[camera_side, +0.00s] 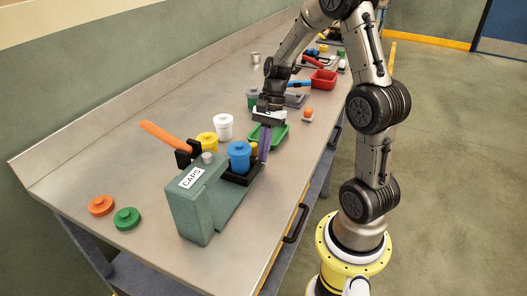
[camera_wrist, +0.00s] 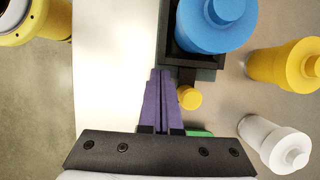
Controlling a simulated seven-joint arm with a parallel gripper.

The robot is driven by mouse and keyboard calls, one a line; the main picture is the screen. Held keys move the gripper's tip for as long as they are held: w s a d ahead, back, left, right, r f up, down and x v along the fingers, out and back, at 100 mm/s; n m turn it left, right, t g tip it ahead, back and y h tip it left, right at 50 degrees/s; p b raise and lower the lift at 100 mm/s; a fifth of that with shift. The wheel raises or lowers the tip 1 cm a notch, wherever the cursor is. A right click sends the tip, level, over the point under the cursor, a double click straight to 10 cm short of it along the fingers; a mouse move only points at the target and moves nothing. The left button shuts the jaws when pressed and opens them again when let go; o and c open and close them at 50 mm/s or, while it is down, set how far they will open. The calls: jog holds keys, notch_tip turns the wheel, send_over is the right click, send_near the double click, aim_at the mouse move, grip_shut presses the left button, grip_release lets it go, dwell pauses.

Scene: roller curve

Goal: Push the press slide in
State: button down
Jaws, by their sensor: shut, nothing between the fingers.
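The press is a teal block (camera_side: 206,205) with a CAPS label and an orange lever (camera_side: 165,135). Its black slide (camera_side: 240,178) sticks out to the right in the side view and carries a blue jar (camera_side: 239,156). The blue jar (camera_wrist: 213,22) and black slide (camera_wrist: 192,62) also show in the wrist view. A small yellow knob (camera_wrist: 188,97) is at the slide's outer end. My gripper (camera_side: 264,158) is shut and empty, its purple fingers pointing down near that end. In the wrist view my gripper (camera_wrist: 163,75) is left of the knob; contact is unclear.
A yellow jar (camera_side: 207,141) and a white jar (camera_side: 224,127) stand behind the slide. A green tray (camera_side: 280,136) lies close to my fingers. Orange (camera_side: 101,206) and green (camera_side: 126,218) caps lie at the near left. Trays and tools fill the far bench.

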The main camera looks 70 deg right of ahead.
aim_at(247, 179)
jog(key=a, duration=1.4)
jog(key=shift+d, duration=0.55)
jog(key=d, duration=0.3)
jog(key=shift+d, duration=0.1)
jog(key=v, duration=1)
jog(key=shift+d, duration=0.1)
